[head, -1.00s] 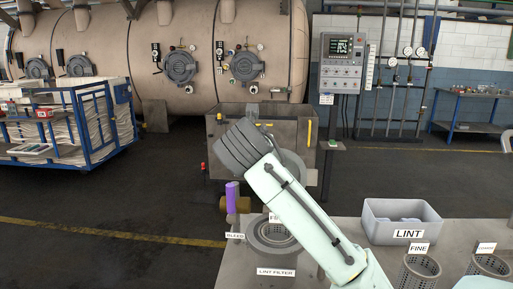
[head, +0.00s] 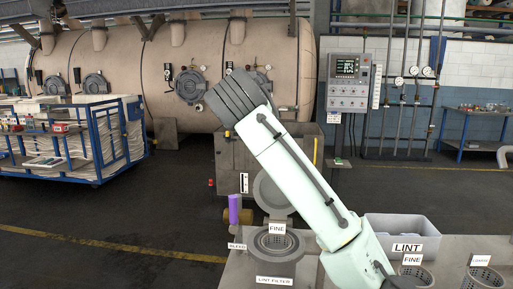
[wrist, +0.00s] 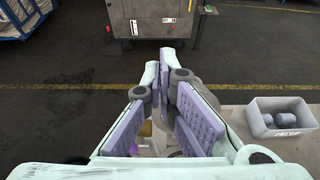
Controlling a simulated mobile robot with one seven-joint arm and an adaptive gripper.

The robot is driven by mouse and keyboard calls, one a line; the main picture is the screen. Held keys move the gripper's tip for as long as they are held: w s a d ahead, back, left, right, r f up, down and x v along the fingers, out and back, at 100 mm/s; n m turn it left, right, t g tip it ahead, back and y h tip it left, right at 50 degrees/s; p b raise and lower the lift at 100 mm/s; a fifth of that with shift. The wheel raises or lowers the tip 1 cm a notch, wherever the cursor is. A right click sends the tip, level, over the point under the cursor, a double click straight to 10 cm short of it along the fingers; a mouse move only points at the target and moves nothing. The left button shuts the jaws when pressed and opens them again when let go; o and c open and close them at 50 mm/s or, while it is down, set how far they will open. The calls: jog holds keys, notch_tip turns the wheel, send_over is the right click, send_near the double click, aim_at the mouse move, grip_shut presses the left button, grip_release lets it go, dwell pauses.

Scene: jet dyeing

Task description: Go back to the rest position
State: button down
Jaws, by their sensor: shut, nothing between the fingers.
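My gripper (wrist: 158,78) shows in the wrist view with its purple-padded fingers drawn together and nothing between them. It is up in the air, pointing out over the dark floor beyond the bench. In the head view my arm rises from the lower right towards the upper left, and the gripper itself cannot be made out there. The lint filter (head: 286,268) stands on the bench below my arm, its round lid (head: 270,192) tilted up behind it. A basket labelled FINE (head: 277,241) sits in its opening.
The grey LINT bin (head: 385,223) stands at the bench's right and holds grey lumps in the wrist view. Two perforated baskets (head: 416,274) (head: 484,279) stand in front of it. A purple handle (head: 234,208) rises beside the filter. A blue cart (head: 98,150) stands at the left.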

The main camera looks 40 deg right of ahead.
jog(key=shift+r, duration=0.4)
